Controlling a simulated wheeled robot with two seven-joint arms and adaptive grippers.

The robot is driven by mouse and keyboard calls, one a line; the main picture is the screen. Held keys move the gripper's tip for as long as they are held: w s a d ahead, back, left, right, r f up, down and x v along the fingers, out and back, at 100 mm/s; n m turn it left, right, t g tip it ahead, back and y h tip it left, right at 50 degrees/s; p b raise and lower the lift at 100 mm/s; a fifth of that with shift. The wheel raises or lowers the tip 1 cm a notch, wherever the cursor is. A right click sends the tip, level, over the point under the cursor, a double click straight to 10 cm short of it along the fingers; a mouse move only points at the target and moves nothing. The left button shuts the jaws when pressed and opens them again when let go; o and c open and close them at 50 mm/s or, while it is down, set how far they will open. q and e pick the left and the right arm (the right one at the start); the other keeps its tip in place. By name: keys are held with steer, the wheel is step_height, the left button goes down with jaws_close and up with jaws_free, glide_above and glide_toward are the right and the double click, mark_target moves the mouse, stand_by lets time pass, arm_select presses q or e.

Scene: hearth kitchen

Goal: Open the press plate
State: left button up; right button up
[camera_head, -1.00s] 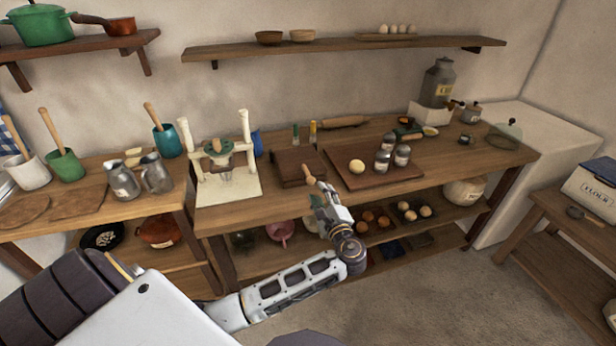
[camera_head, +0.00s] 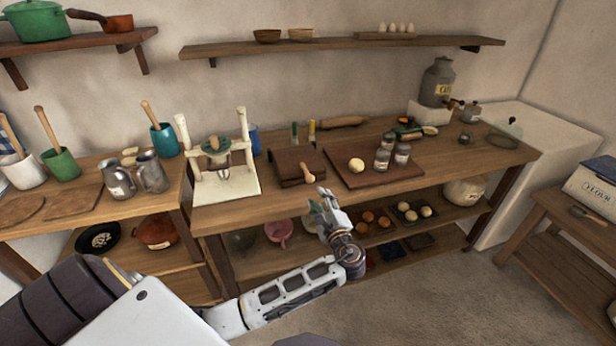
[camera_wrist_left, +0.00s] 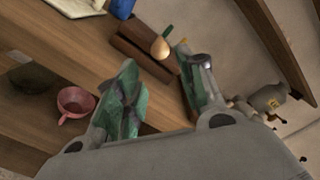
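The press is a dark brown wooden block (camera_head: 290,163) lying flat on the middle table. Its upper plate looks down and shut. A light wooden handle with a round knob (camera_head: 307,173) projects at its front right edge. My left gripper (camera_head: 325,200) is in front of the table edge, just below and nearer than the handle, apart from it. In the left wrist view, the press (camera_wrist_left: 135,50) and the knob (camera_wrist_left: 160,48) lie beyond the two green-padded fingers. The fingers (camera_wrist_left: 158,66) are spread with nothing between them. My right gripper is not in view.
A board (camera_head: 400,177) with a dough ball (camera_head: 357,165) and shakers (camera_head: 382,160) lies right of the press. A white-framed stand (camera_head: 226,188) is on its left. A lower shelf holds a pink cup (camera_head: 279,231) and trays. The wall shelf is well above.

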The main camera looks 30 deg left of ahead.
mark_target(308, 173)
arm_select(q)
steer(key=x, duration=0.9)
steer(key=shift+s, duration=0.1)
steer(key=x, duration=0.3)
steer(key=shift+w+a, duration=0.45)
steer(key=shift+a, duration=0.1)
steer(key=shift+w+a, duration=0.15)
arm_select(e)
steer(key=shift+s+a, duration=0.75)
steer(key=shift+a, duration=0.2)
